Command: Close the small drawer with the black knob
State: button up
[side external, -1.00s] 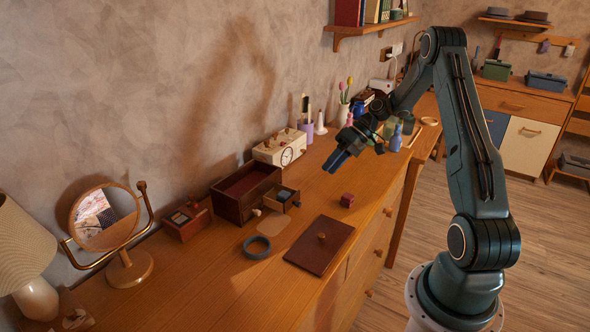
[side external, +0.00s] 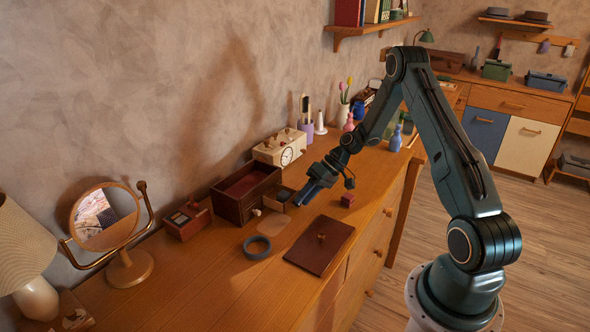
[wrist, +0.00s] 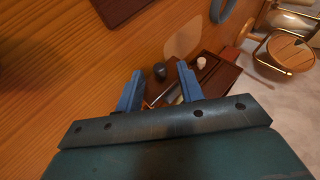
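A dark red wooden box (side external: 232,208) stands on the dresser top near the wall, with an empty open top. Its small drawer (side external: 284,194) is pulled out on the right, partly hidden by my gripper (side external: 307,194). In the wrist view, the black knob (wrist: 159,71) appears between my gripper's two blue fingertips (wrist: 161,72). The fingers are apart and hold nothing; I cannot tell whether they touch the knob. The drawer's interior (wrist: 172,95) shows partly behind the right finger. A white knob (wrist: 201,63) sits on the neighbouring drawer front, also visible in the side view (side external: 257,212).
A dark red lid with a knob (side external: 318,247) lies in front of the box. A small red cube (side external: 347,200) is right of my gripper. A grey ring (side external: 257,247) lies left of the lid.

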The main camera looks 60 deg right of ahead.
aim_at(284, 188)
jog(key=shift+a+f, duration=0.1)
grip_shut()
jog(key=shift+w, duration=0.1)
jog(key=shift+w, duration=3.95)
grip_release()
